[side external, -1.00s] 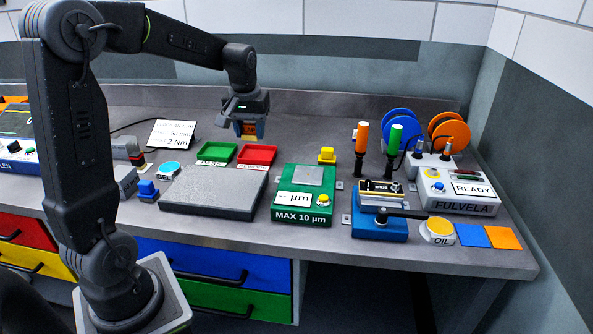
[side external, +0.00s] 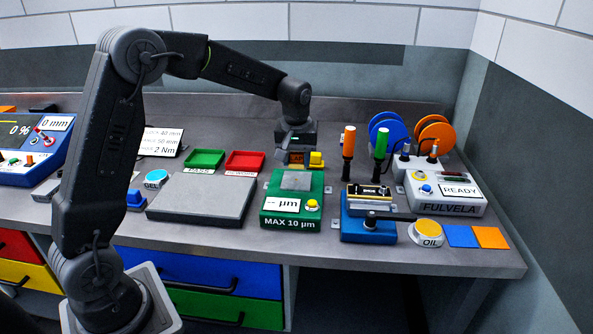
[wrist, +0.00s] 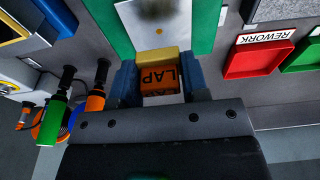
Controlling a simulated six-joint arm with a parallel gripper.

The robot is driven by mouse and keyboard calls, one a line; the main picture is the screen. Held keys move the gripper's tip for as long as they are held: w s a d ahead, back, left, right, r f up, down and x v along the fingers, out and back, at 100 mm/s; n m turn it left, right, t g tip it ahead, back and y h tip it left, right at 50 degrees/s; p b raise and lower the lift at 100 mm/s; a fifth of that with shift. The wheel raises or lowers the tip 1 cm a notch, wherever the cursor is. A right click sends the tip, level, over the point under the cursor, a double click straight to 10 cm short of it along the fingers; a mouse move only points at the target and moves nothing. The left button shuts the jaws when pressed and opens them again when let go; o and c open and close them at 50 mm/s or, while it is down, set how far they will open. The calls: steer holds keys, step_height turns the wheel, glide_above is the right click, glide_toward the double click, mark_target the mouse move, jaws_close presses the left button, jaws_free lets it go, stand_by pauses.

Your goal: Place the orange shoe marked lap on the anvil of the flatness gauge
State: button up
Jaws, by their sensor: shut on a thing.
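The orange shoe marked LAP (wrist: 161,78) is between the two blue fingers of my gripper (wrist: 162,88) in the wrist view, with a tan strip along its far side. In the side view my gripper (side external: 296,158) is shut on it and holds it just behind the anvil, apparently above the bench. The anvil (side external: 296,180) is a bare grey plate on top of the green flatness gauge (side external: 291,225). It also shows ahead of the shoe in the wrist view (wrist: 165,22). The gauge's display shows dashes and µm.
The red rework tray (side external: 245,161) and green tray (side external: 205,159) lie to the left. Orange and green upright handles (side external: 380,144) stand to the right. A grey plate (side external: 200,197) lies left of the gauge.

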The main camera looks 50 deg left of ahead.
mark_target(297, 162)
steer(key=shift+f, duration=1.9)
steer(key=shift+f, duration=0.15)
steer(key=o, duration=0.9)
step_height(297, 162, up, 12)
steer(key=s+d, duration=0.1)
steer(key=s+d+r+m+t, duration=0.1)
steer(key=s+d+r+m, duration=0.15)
steer(key=s, duration=0.35)
steer(key=s+d+r+m+t, duration=0.1)
steer(key=s+d+r, duration=0.1)
steer(key=s+d, duration=0.25)
steer(key=s+d+f+m+t, duration=0.1)
steer(key=s+d+m, duration=0.1)
steer(key=s, duration=0.5)
steer(key=s+d+f+m+t+h, duration=0.1)
steer(key=s+d+f+m, duration=0.1)
steer(key=s, duration=0.6)
steer(key=shift+s+f+m, duration=0.25)
steer(key=shift+s+m, duration=0.05)
steer(key=shift+m, duration=0.45)
